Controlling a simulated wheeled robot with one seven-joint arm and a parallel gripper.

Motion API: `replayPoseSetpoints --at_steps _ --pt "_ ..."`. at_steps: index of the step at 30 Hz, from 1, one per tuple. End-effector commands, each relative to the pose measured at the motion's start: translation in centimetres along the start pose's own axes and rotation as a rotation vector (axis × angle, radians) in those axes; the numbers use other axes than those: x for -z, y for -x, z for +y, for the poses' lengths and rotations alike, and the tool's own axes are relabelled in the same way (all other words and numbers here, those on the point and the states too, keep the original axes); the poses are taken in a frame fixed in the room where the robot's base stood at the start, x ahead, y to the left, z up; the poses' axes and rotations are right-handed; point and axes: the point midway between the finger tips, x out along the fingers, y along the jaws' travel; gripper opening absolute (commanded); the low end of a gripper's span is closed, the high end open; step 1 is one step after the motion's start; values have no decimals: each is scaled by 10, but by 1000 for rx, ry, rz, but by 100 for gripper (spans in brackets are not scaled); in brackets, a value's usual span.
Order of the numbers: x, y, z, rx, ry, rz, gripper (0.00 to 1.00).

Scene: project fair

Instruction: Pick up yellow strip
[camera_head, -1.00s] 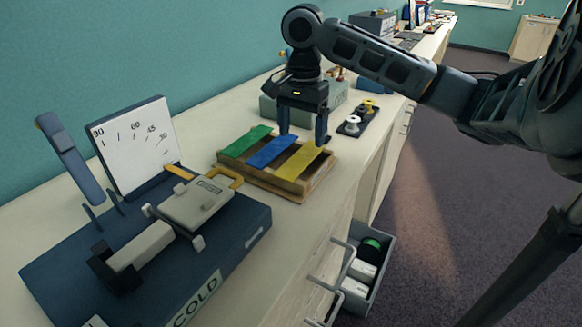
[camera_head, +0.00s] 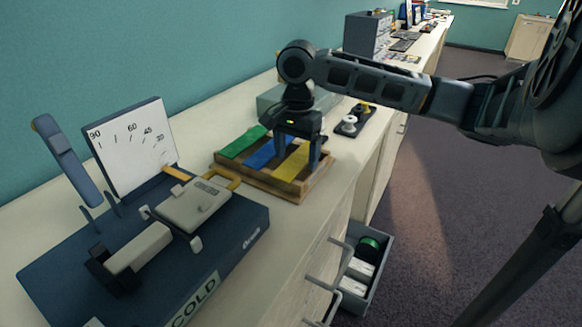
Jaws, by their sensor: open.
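The yellow strip (camera_head: 293,163) lies across a wooden tray (camera_head: 262,187) on the counter, the rightmost of three strips. The blue strip (camera_head: 262,154) lies in the middle and the green strip (camera_head: 243,141) at the left. My gripper (camera_head: 295,163) points down over the tray's right part, its fingers apart. One finger shows to the right of the yellow strip and the other is near the blue strip, so the yellow strip shows between them. Nothing appears to be held. The exact fingertip height above the tray is hard to tell.
A blue apparatus (camera_head: 245,236) labelled COLD with an angle scale board (camera_head: 133,150) stands at the left front. A black holder with spools (camera_head: 352,121) and a grey-green box (camera_head: 268,101) stand behind the tray. An open drawer (camera_head: 373,275) juts out below the counter's right edge.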

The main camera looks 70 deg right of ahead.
Motion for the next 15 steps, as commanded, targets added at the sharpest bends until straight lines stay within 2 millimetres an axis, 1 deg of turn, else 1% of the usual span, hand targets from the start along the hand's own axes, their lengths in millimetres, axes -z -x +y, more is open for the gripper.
replayPoseSetpoints --at_steps 15 --pt "0 -4 0 0 -1 0 83"
